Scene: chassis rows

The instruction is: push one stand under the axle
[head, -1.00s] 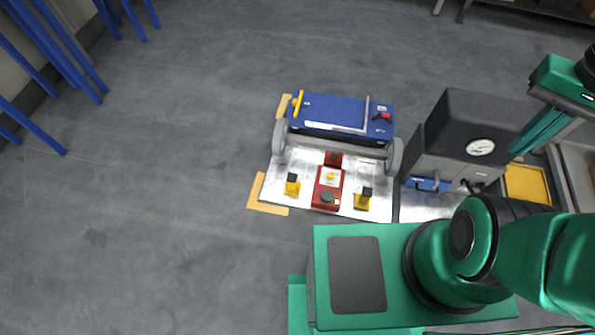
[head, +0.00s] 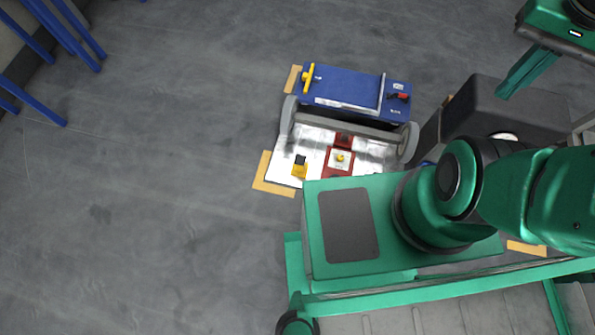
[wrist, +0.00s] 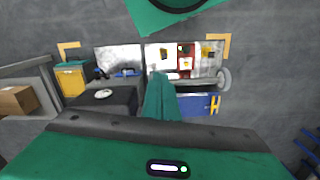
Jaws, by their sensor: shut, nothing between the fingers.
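A blue chassis (head: 345,90) sits on a shiny plate (head: 283,160), its grey axle (head: 350,132) between two grey wheels. One yellow stand with a black top (head: 300,169) is on the plate in front of the axle, apart from it. A red jack (head: 341,160) is beside it, its far end close to the axle. The other stand is hidden in the head view by my green body; both stands (wrist: 164,55) (wrist: 206,52) show in the wrist view. My gripper (head: 506,92) is shut and empty, up at the right, away from the stands; its fingers (wrist: 157,77) show in the wrist view.
A dark grey machine with a gauge (head: 500,115) stands right of the chassis, close to my arm. A yellow bin (wrist: 72,80) is beyond it. Blue posts (head: 65,30) stand at the far left. The floor left of the plate is clear.

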